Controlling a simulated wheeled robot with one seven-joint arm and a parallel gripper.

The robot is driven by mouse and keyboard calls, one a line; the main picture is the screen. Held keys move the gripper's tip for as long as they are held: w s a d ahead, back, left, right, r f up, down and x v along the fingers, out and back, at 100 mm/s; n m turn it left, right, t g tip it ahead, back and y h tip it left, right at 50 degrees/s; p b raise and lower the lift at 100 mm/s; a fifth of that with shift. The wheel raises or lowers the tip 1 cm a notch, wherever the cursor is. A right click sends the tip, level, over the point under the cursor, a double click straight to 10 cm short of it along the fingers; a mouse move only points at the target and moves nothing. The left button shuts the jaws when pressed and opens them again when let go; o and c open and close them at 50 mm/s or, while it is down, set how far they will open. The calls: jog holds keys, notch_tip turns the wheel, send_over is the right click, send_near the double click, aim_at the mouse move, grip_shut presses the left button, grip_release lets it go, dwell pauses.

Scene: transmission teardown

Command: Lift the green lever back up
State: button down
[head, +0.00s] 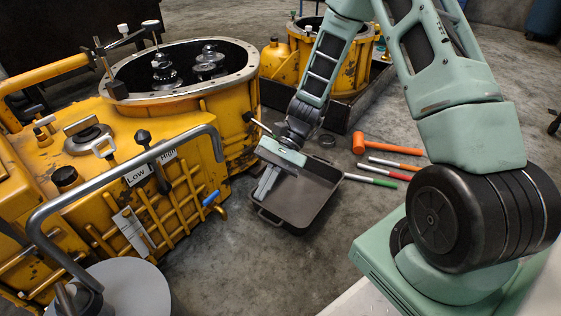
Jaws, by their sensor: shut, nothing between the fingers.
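The yellow transmission housing (215,115) stands at the left. I cannot make out a green lever for certain. A thin metal rod (258,123) sticks out of the housing's right side and slants down towards my gripper, where its end is hard to tell. A lever with a blue grip (211,198) is lower on the housing. My gripper (262,190) is shut and empty, pointing down over the dark tray, right of the housing. My wrist may hide part of what lies behind it.
The dark tray (310,205) sits on the floor below my gripper. An orange mallet (390,147) and several coloured sticks, such as a green-ended one (371,180), lie to its right. A bent grey rail (120,165) crosses the front left. A second yellow housing (283,62) stands behind.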

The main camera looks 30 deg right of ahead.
jog(key=w+d+f+m+t+y+b, duration=0.2)
jog(key=w+f+m+t+y, duration=0.4)
jog(key=w+f+m+y, duration=0.15)
jog(key=w+d+f+m+t+h+b, duration=0.2)
jog(key=d+f+m+t+h, duration=0.4)
jog(key=m+t, duration=0.4)
jog(key=w+d+f+m+t+h+b, duration=0.2)
jog(key=d+f+m+t+h, duration=0.5)
jog(key=d+m+t, duration=0.4)
jog(key=shift+w+d+f+m, duration=0.2)
jog(key=shift+w+f+m, duration=0.4)
jog(key=shift+w, duration=0.25)
jog(key=shift+w, duration=0.1)
jog(key=w+r, duration=0.8)
jog(key=shift+w, duration=0.2)
